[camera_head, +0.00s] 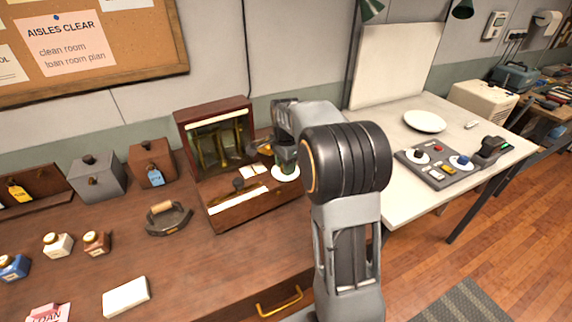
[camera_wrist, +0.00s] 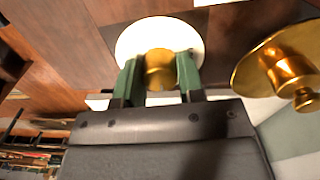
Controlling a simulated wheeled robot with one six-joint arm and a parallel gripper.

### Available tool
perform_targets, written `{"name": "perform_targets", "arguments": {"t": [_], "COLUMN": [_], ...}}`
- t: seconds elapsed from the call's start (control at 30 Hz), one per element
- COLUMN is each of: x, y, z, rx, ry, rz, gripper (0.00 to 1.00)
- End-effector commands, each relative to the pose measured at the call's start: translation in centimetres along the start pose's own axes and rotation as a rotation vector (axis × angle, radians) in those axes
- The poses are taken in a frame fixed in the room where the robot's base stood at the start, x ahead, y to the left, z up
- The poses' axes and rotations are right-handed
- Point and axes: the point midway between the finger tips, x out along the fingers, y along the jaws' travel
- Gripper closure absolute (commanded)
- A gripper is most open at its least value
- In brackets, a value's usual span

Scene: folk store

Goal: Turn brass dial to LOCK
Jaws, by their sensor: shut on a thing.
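The brass dial (camera_wrist: 159,66) shows in the wrist view as a short brass knob in front of a round white plate (camera_wrist: 128,38). My gripper (camera_wrist: 160,70) has its two green fingers on either side of the knob, shut on it. In the head view my gripper (camera_head: 285,160) reaches down over the white plate (camera_head: 287,174) at the right end of a wooden device (camera_head: 232,213). The knob is hidden there by my gripper. Any pointer or LOCK lettering cannot be made out.
A larger brass fitting (camera_wrist: 288,66) stands close to the right of my fingers in the wrist view. A control panel (camera_head: 440,165) sits on the white table.

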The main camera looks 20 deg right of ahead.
Motion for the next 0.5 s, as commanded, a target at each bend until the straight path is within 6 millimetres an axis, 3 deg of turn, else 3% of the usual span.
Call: {"name": "perform_targets", "arguments": {"t": [0.5], "x": [-0.11], "y": [0.01], "z": [0.0], "rx": [-0.363], "ry": [-0.001], "rz": [0.002], "gripper": [0.88]}}
